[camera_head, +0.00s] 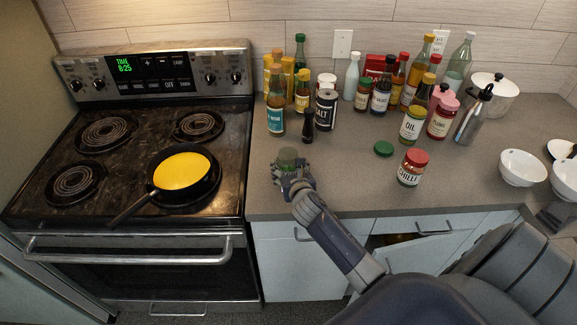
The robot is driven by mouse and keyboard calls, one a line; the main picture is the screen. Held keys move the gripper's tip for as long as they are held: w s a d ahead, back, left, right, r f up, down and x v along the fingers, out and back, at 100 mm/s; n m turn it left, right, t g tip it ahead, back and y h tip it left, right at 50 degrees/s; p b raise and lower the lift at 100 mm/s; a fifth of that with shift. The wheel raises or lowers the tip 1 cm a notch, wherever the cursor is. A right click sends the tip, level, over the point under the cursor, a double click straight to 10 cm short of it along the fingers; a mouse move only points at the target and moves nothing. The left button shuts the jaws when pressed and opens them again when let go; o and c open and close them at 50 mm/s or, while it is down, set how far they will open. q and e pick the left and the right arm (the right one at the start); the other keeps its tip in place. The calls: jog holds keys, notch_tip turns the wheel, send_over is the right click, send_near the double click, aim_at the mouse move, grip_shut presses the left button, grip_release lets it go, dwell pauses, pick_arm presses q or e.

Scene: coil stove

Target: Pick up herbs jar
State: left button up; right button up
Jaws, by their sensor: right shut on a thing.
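My right gripper (293,181) is at the front of the counter, just right of the stove, with its arm coming in from the lower right. It is shut on a small green jar, which I take to be the herbs jar (287,156). Only the jar's green top shows clearly above the fingers; its label and lower part are hidden. I cannot tell whether it touches the counter. A separate green lid (383,149) lies flat on the counter to the right. My left gripper is not in view.
A red-lidded chilli jar (411,168) stands right of the gripper. A small dark bottle (308,127), a salt container (326,110) and several bottles stand behind. White bowls (522,168) are at right. The stove (135,130) at left holds a pan (183,176) with yellow contents.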

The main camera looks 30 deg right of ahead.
aim_at(288, 158)
jog(key=shift+r, duration=0.1)
jog(key=shift+r, duration=0.55)
notch_tip(288, 158, up, 2)
jog(key=shift+w+r, duration=0.1)
jog(key=shift+r, duration=0.15)
jog(key=s+a+b, duration=0.1)
jog(key=s, duration=0.3)
jog(key=s+a+b, duration=0.1)
jog(key=s, duration=0.4)
jog(key=s+a+b, duration=0.1)
jog(key=s+a, duration=0.1)
jog(key=s, duration=0.3)
jog(key=shift+r, duration=0.4)
jog(key=shift+v, duration=0.85)
